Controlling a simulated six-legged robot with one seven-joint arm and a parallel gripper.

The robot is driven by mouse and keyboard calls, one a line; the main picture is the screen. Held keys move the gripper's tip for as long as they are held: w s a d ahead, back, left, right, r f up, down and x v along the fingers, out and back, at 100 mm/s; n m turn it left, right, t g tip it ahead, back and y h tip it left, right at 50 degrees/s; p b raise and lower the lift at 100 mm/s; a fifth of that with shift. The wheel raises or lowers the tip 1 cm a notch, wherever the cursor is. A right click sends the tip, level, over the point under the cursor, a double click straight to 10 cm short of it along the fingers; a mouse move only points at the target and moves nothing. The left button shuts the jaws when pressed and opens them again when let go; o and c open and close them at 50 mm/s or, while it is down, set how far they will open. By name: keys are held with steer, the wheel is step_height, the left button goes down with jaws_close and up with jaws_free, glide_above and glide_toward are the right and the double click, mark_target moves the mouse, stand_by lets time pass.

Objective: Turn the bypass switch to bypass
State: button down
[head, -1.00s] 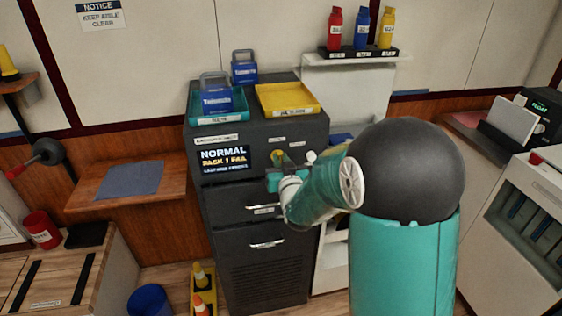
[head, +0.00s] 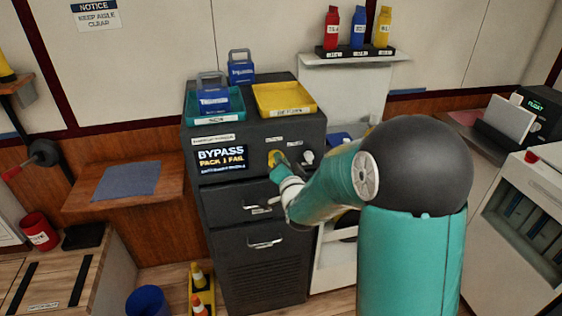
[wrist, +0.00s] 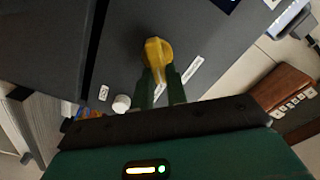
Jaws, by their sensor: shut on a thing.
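The bypass switch is a yellow knob (head: 275,157) on the front of the dark grey cabinet (head: 258,277). The cabinet's display (head: 221,158) reads "BYPASS" with "PACK 1 FAIL" under it. My gripper (wrist: 160,82) is shut on the yellow knob, which also shows in the wrist view (wrist: 156,52) between and beyond the green fingertips. In the head view my wrist and arm hide part of the knob's right side. A white knob (head: 308,157) sits to the right of the yellow one and shows in the wrist view too (wrist: 121,103).
A teal tray (head: 238,116) with a blue battery-like block (head: 212,99) and a yellow tray (head: 285,110) stand on the cabinet. Another blue block (head: 241,70) stands behind. Two drawer handles (head: 265,243) project below the knob.

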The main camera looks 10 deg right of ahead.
steer(key=shift+f+m, duration=0.2)
steer(key=shift+m, duration=0.9)
steer(key=c, duration=1.4)
jaws_free()
steer(key=shift+w+f, duration=0.1)
steer(key=shift+w, duration=0.05)
steer(key=shift+s, duration=0.2)
steer(key=shift+s, duration=0.1)
